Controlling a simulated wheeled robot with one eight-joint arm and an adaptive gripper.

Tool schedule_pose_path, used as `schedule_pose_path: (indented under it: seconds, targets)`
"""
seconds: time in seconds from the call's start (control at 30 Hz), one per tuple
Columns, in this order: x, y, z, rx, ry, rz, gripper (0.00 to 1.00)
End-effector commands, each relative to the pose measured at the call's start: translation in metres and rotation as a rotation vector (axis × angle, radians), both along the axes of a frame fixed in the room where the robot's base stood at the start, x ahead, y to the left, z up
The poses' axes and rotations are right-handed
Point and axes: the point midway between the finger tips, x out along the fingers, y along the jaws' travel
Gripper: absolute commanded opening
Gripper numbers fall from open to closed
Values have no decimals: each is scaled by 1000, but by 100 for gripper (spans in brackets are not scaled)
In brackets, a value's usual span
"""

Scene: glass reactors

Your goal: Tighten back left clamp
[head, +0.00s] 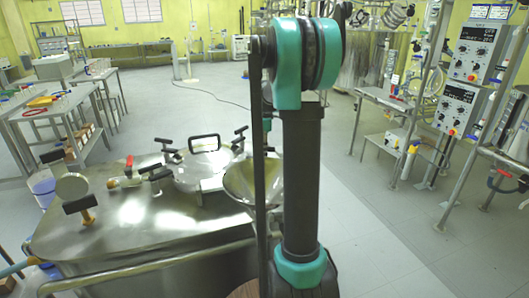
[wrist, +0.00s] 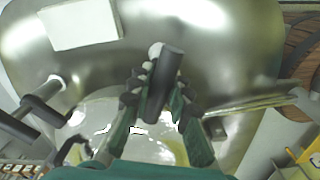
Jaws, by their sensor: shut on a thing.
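In the wrist view, my gripper (wrist: 160,98) is shut on a black bar handle (wrist: 168,68), with its dark ridged finger pads on either side. The handle looks like that of a clamp at the lid's edge; the frames do not show clearly which clamp it is. A pale round end shows beside the handle's top. In the head view, my upright arm hides the gripper and the held handle. There the round lid (head: 203,172) has a black lid handle (head: 204,143) and black-handled clamps around it, one at its back left (head: 170,147) and one at its back right (head: 240,136).
The steel vessel top (head: 150,215) carries a post with a round face (head: 72,187) and a red-topped fitting (head: 129,166). A shiny bowl-shaped part (head: 245,180) is close beside my arm. Another black handle (wrist: 38,108) is left of my gripper. Open floor lies behind.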

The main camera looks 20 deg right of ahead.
Motion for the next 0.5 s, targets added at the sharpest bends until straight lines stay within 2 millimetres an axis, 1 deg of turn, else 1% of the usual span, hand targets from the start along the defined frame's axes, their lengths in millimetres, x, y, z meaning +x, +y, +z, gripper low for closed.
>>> schedule_pose_path:
  seconds: [0.2, 0.5]
  targets:
    - [-1, 1, -1, 1, 2, 71, 0]
    - [-1, 1, -1, 1, 2, 92, 0]
